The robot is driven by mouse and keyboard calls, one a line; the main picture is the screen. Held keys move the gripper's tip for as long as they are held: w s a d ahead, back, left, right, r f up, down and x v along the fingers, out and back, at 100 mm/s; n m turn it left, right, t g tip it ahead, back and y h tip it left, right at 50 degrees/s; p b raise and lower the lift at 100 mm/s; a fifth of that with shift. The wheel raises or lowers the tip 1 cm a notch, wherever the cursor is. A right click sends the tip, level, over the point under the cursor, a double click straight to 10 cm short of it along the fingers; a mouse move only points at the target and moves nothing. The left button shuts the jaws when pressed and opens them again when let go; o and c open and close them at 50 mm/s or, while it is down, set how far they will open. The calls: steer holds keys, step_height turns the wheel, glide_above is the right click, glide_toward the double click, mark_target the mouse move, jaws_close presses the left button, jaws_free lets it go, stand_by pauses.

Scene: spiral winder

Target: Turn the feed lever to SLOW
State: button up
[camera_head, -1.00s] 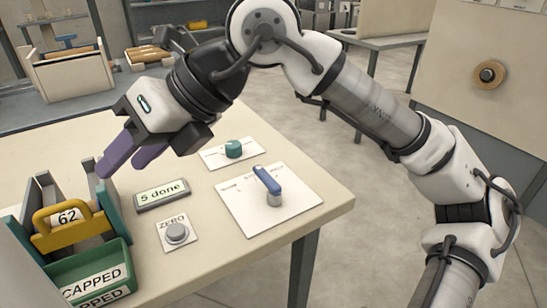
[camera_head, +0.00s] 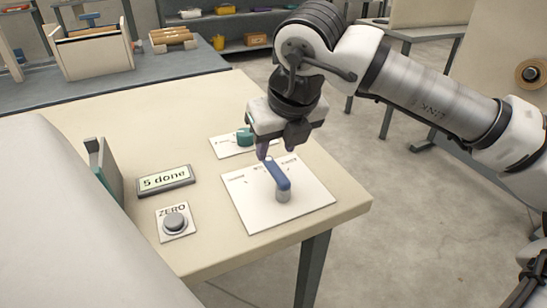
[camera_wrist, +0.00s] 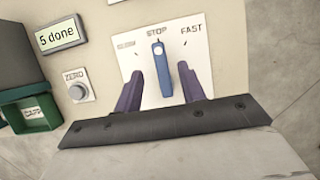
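The blue feed lever (camera_head: 277,174) stands on a grey hub on a white plate (camera_head: 307,203) near the table's right edge. In the wrist view the lever (camera_wrist: 158,58) points at STOP, with FAST to its right and a faint, blurred label to its left. My gripper (camera_wrist: 160,68) is open, with one purple finger on each side of the lever and a visible gap on both sides. In the head view my gripper (camera_head: 270,154) is above the plate at the lever's far end. Whether the fingers touch the plate cannot be told.
A teal knob (camera_head: 243,137) on a small plate is just behind. A "5 done" display (camera_head: 165,180) and a grey ZERO button (camera_head: 175,222) lie to the left. A large pale shape covers the lower left of the head view. A green tray (camera_wrist: 30,113) shows in the wrist view.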

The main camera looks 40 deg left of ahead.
mark_target(271, 162)
steer(key=shift+x, duration=2.2)
jaws_close()
